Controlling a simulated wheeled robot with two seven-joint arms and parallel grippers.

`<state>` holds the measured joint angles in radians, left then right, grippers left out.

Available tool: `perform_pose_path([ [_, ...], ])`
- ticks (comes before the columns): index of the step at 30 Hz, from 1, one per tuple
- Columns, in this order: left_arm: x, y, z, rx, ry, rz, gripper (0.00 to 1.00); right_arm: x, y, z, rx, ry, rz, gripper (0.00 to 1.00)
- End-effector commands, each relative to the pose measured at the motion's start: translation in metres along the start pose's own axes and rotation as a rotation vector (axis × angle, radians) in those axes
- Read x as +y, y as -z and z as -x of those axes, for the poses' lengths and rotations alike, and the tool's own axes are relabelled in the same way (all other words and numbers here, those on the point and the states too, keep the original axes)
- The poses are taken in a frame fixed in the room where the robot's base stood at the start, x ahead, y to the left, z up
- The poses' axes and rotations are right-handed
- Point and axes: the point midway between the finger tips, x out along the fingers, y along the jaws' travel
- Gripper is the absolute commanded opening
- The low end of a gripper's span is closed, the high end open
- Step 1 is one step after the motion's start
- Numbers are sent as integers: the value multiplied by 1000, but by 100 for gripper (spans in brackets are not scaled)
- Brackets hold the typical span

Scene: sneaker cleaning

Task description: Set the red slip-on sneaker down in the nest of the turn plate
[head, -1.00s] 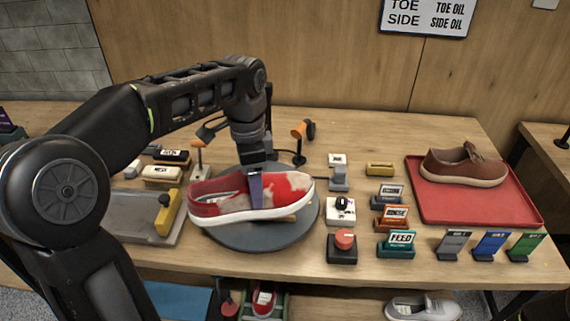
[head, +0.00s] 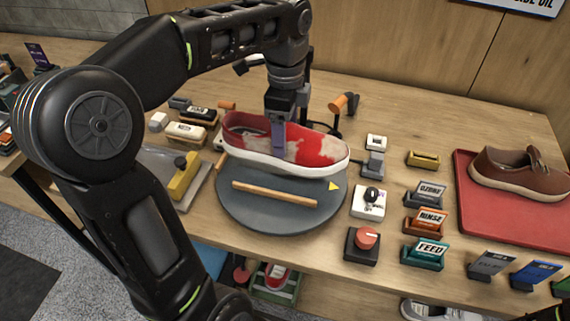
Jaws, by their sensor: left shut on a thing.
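The red slip-on sneaker (head: 317,147) has a white sole and pale stained patches on its upper. My left gripper (head: 279,140) is shut on its near side and the shoe hangs level over the back part of the turn plate. The turn plate (head: 280,213) is a round dark grey disc. A wooden bar (head: 274,193) lies across it, in front of the shoe, and a yellow pointer mark (head: 334,186) sits at its right. The shoe hides the plate's back part; the exact gap under the sole is hard to tell. My right gripper is not in view.
Brushes (head: 186,132) and a yellow-handled tool (head: 184,176) lie left of the plate. A red-knob box (head: 362,245), a small white switch box (head: 369,203) and label stands (head: 424,222) are at the right. A brown shoe (head: 519,173) rests on a red tray (head: 470,215).

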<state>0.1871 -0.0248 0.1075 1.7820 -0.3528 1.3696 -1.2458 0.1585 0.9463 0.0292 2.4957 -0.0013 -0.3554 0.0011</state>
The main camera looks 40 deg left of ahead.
Motion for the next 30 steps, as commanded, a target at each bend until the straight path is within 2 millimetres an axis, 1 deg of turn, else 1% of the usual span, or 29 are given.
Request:
perform_pose_path([
  [1, 0, 0, -11, -1, -3, 1, 12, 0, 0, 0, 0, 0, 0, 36],
  [3, 0, 0, -22, -1, -3, 1, 12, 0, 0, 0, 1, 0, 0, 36],
  [6, 0, 0, -34, -1, -1, 0, 12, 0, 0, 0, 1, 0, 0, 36],
  [17, 0, 0, -39, 0, 0, 0, 12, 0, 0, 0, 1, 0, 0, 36],
  [24, 0, 0, -69, -1, -2, 1, 12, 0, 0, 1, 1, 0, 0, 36],
  [27, 0, 0, -74, 0, 0, 0, 12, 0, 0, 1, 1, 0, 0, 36],
  [30, 0, 0, -74, 0, 1, 0, 12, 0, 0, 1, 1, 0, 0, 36],
])
